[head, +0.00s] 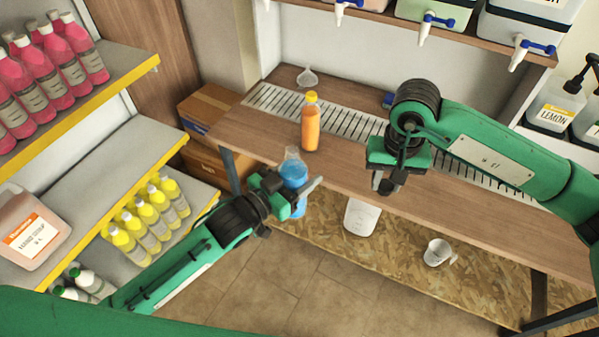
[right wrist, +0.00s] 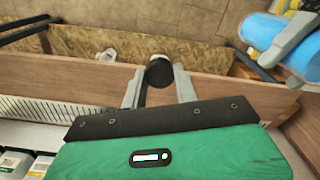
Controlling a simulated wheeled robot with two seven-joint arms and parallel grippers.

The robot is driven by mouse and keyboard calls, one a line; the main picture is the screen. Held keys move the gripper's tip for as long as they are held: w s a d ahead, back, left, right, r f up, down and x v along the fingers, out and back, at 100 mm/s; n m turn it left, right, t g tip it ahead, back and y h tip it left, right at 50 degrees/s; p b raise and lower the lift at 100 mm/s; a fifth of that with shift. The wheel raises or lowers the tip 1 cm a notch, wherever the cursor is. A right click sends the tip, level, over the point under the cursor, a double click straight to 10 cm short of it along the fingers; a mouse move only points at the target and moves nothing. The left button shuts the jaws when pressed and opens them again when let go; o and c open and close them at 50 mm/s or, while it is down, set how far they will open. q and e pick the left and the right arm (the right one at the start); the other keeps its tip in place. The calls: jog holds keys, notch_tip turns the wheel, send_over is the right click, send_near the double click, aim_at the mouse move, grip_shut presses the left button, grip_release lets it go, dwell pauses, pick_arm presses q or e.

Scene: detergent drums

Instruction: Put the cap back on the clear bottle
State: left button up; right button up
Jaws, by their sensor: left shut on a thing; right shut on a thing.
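The clear bottle (head: 293,170) holds blue liquid and has a clear, narrowing top. My left gripper (head: 297,195) is shut around its body, in front of the bench edge. The bottle (right wrist: 262,30) and a left gripper finger also show at the upper right of the right wrist view. My right gripper (head: 387,182) is shut on a dark round cap (right wrist: 159,72), held between its fingertips. In the head view the right gripper is to the right of the bottle, clearly apart from it, over the bench's front part. The cap is hard to make out there.
An orange bottle with a yellow cap (head: 310,125) and a clear funnel (head: 308,77) stand on the wooden bench (head: 460,205) near its slotted grate (head: 350,121). Shelves of bottles (head: 148,217) are at left.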

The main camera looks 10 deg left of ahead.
jog(key=a+r, duration=0.7)
jog(key=a, duration=0.3)
jog(key=w+a+r, duration=0.1)
jog(key=a+r, duration=0.6)
jog(key=a, duration=0.2)
jog(key=shift+a+r, duration=0.35)
jog(key=shift+f, duration=0.1)
jog(key=shift+w+f, duration=0.1)
jog(key=shift+f, duration=1.85)
jog(key=shift+f, duration=0.1)
jog(key=shift+f, duration=0.75)
jog(key=shift+f, duration=0.6)
